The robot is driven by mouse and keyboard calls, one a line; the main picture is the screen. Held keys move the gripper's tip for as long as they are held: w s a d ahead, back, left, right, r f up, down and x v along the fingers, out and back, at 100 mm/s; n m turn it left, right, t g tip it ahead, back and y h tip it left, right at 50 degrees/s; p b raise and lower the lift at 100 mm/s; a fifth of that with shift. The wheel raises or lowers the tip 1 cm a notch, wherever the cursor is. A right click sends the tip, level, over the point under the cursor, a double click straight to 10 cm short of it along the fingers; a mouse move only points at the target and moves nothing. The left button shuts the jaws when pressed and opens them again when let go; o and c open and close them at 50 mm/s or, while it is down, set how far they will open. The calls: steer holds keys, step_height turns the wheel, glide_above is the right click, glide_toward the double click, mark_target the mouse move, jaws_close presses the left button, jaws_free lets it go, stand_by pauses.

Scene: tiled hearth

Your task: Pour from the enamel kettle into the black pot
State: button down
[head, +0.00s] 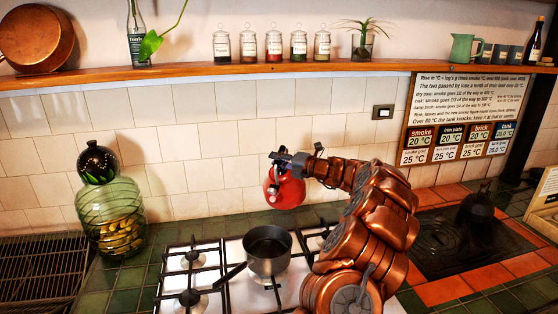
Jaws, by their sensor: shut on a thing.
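A red enamel kettle (289,190) hangs in the air above the back of the hob, behind and a little right of the black pot. My gripper (292,162) is shut on the kettle at its top. The arm comes in from the right. The kettle's spout is hard to make out, and I cannot tell how far it is tilted. The black pot (268,266) stands on the white hob with its handle pointing to the lower left. The pot is open at the top and its inside looks dark; I cannot tell what is in it.
The white gas hob (228,250) has bare burners left of the pot. A large glass jar (110,220) stands on the green tiles at left. A dark kettle (476,208) stands on the black plate at right. A wooden shelf (180,74) with jars runs above.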

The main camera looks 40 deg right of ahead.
steer(key=shift+s+a+r+n+t+b, duration=0.35)
steer(key=shift+a+n+b, duration=0.2)
steer(key=shift+b, duration=0.6)
steer(key=shift+f+b, duration=0.1)
steer(key=shift+b, duration=0.45)
steer(key=b, duration=0.2)
steer(key=shift+s+a+r+n+b, duration=0.25)
steer(key=shift+a+n+b, duration=0.1)
steer(key=shift+b, duration=0.05)
steer(key=shift+r, duration=0.15)
steer(key=shift+s+f, duration=0.1)
steer(key=shift+f, duration=1.15)
steer(key=shift+s+a+f+n+t+b, duration=0.25)
steer(key=shift+s+a+f+n+b, duration=0.2)
steer(key=shift+a+n, duration=0.2)
steer(key=shift+s+a+f+n+t+b, duration=0.2)
steer(key=shift+s+a+f+n+b, duration=0.2)
steer(key=shift+a+n+b, duration=0.2)
steer(key=shift+r+p, duration=0.1)
steer(key=shift+p, duration=0.75)
steer(key=shift+f+p, duration=0.25)
steer(key=shift+p, duration=1.15)
